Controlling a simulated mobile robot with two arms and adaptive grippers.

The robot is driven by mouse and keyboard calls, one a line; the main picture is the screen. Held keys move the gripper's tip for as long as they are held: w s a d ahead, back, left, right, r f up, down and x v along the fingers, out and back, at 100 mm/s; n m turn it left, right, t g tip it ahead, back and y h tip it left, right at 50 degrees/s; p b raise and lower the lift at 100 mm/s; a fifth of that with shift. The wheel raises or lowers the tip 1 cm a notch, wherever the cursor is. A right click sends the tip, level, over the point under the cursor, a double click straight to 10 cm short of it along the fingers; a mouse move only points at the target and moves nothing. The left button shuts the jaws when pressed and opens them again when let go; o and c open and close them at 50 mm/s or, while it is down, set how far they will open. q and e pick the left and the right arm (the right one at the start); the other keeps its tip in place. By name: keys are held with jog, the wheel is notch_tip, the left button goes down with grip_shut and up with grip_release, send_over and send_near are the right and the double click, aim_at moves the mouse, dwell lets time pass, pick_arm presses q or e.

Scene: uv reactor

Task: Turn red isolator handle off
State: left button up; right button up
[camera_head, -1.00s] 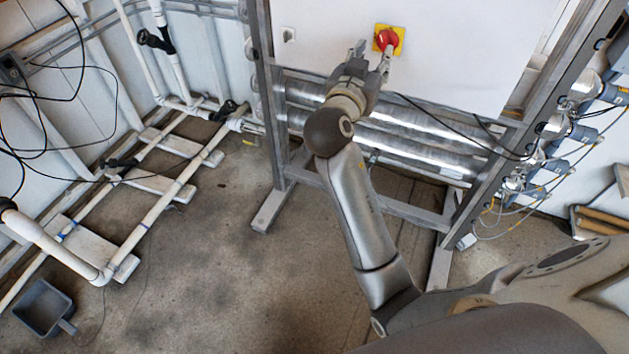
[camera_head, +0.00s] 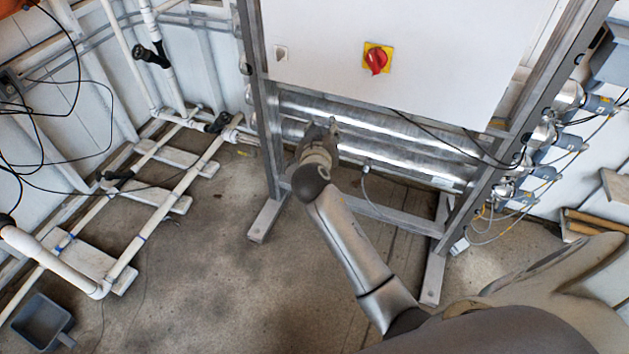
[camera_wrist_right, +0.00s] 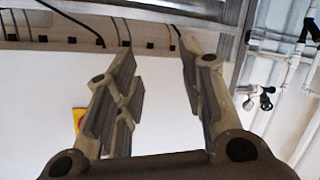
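The red isolator handle (camera_head: 376,61) sits on a square yellow plate (camera_head: 387,50) on the white cabinet front. Its grip points mostly downward in the head view, slightly tilted. My right gripper (camera_head: 327,126) is below and left of the handle, clear of it, in front of the silver tubes under the cabinet. In the right wrist view the fingers of the right gripper (camera_wrist_right: 158,75) stand apart with nothing between them. My left gripper is not in view.
The white cabinet (camera_head: 440,50) hangs in a grey metal frame (camera_head: 262,130). Horizontal silver tubes (camera_head: 400,130) run below it, with a loose black cable in front. White floor pipes (camera_head: 150,225) stand left, with a grey bin (camera_head: 42,322). Open floor lies between.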

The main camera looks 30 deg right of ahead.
jog(key=s+a+f+n+g+y+p, duration=0.1)
jog(key=a+f, duration=0.1)
jog(key=f, duration=0.5)
jog(key=s+a+f+n+y+p, duration=0.1)
jog(key=s+f+n+y, duration=0.1)
jog(key=f, duration=0.5)
jog(key=shift+a+f+g, duration=0.4)
